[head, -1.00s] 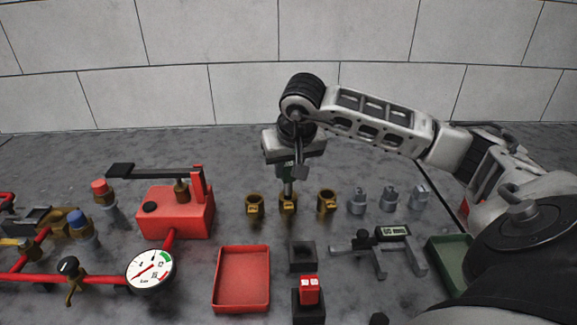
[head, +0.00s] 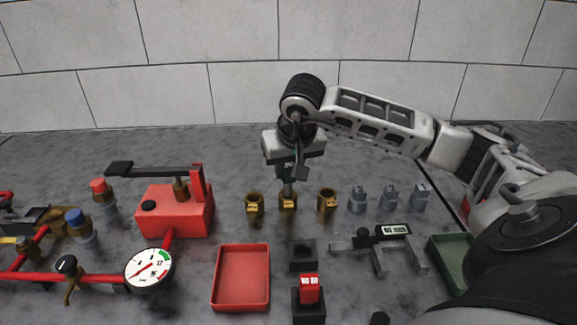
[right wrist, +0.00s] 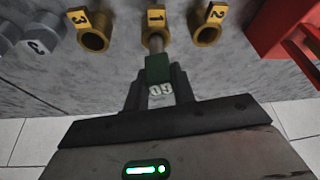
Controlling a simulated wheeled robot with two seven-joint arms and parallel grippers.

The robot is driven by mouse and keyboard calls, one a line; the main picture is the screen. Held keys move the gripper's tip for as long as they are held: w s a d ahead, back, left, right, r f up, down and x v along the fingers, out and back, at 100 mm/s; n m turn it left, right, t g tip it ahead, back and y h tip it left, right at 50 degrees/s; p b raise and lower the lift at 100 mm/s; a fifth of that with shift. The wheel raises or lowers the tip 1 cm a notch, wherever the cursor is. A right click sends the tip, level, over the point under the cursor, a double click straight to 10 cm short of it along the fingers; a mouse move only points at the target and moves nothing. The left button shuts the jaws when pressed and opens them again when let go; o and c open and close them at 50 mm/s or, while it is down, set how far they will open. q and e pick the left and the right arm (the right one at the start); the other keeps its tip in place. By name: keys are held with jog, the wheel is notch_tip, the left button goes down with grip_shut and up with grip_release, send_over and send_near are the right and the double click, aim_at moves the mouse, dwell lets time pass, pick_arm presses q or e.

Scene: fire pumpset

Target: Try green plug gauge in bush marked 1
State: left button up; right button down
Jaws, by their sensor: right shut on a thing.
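My right gripper (head: 288,170) is shut on the green plug gauge (right wrist: 157,68), which has white lettering and a grey metal pin. It holds the gauge upright, pin down, above the brass bush marked 1 (head: 288,204), the middle one of three. In the right wrist view the pin meets the mouth of bush 1 (right wrist: 156,17); I cannot tell how deep its tip is. The bush marked 3 (right wrist: 92,38) and the bush marked 2 (right wrist: 208,33) stand on either side, apart from the gauge. My left gripper is not in view.
Several grey numbered pieces (head: 390,200) stand right of the bushes. In front are a red tray (head: 241,278), an empty black holder (head: 302,256), a red gauge (head: 309,290) in its holder, a caliper (head: 372,240) and a green tray (head: 447,262). A red pump box (head: 175,215) stands left.

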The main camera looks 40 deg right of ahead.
jog(key=shift+f+b, duration=0.4)
jog(key=shift+f, duration=0.05)
jog(key=shift+f, duration=0.1)
dwell(1.0)
jog(key=shift+r, duration=0.2)
jog(key=shift+r+p, duration=1.4)
jog(key=shift+r, duration=0.4)
